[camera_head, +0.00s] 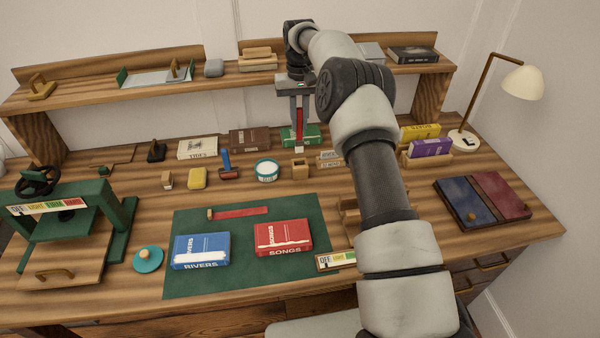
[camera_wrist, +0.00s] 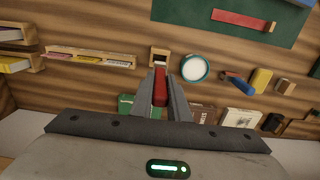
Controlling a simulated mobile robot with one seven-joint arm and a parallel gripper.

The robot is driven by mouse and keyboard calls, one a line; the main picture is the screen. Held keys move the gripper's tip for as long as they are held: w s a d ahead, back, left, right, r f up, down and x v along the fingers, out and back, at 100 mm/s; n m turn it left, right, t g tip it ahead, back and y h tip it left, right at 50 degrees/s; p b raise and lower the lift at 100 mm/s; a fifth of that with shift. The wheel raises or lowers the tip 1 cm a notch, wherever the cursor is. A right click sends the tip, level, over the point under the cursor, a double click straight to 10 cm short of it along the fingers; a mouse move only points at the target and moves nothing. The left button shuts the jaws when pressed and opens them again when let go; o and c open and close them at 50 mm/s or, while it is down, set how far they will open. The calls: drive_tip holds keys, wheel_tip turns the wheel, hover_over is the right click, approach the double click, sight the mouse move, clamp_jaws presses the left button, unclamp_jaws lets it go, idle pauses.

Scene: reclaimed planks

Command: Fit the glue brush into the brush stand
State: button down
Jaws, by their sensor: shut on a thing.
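The glue brush (camera_head: 299,128) has a red handle and hangs roughly upright, pale tip down, in my gripper (camera_head: 299,98). My gripper is shut on its handle, with the fingers pointing down. In the wrist view the red handle (camera_wrist: 160,88) shows between the fingers (camera_wrist: 163,80). The brush stand appears to be the small wooden block (camera_head: 299,169) with a dark opening on top, and it also shows in the wrist view (camera_wrist: 159,58). The brush tip is apart from the stand, appearing above and behind it. The fingers partly hide the brush.
A white-filled round pot (camera_head: 266,171) stands just left of the stand. A green book (camera_head: 312,137) is behind the brush, and a small rack of cards (camera_head: 330,158) is to the right. The shelf (camera_head: 225,83) runs behind my gripper. A green mat (camera_head: 190,290) lies in front.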

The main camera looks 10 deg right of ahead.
sight(300, 139)
idle(0.4)
wheel_tip(300, 139, down, 10)
drive_tip(key=shift+r, duration=0.25)
idle(0.3)
drive_tip(key=shift+f+b, duration=0.2)
drive_tip(key=shift+b, duration=0.1)
drive_tip(key=c, duration=1.7)
unclamp_jaws()
